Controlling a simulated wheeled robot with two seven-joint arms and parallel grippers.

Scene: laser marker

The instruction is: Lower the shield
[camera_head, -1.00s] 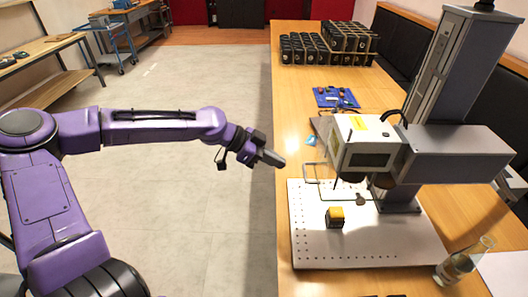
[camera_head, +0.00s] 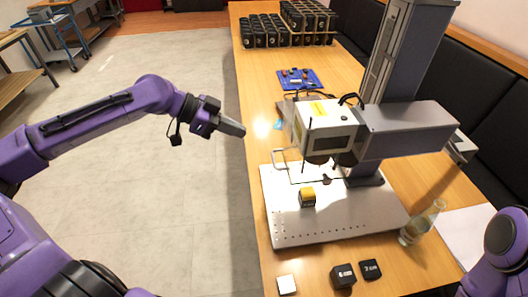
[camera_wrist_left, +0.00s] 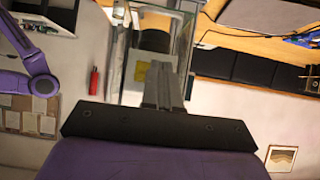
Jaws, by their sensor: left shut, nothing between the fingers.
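The laser marker's head (camera_head: 328,128) is a pale box on a grey arm above the perforated white base plate (camera_head: 300,235). The clear shield (camera_head: 296,118) appears raised around the head; its edges are faint in the head view. A thin pale loop handle (camera_head: 279,161) shows at its left side. My left gripper (camera_head: 238,128) is shut and empty, left of the shield and handle, apart from them. In the left wrist view its shut fingers (camera_wrist_left: 163,88) point towards the clear-walled shield (camera_wrist_left: 186,42). My right gripper is out of view; only part of that arm shows.
A yellow-topped black block (camera_head: 307,197) sits on the plate. Two dark blocks (camera_head: 343,276) (camera_head: 371,270) and a pale one (camera_head: 287,285) lie at the front. A glass bottle (camera_head: 421,222) stands right of the plate.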

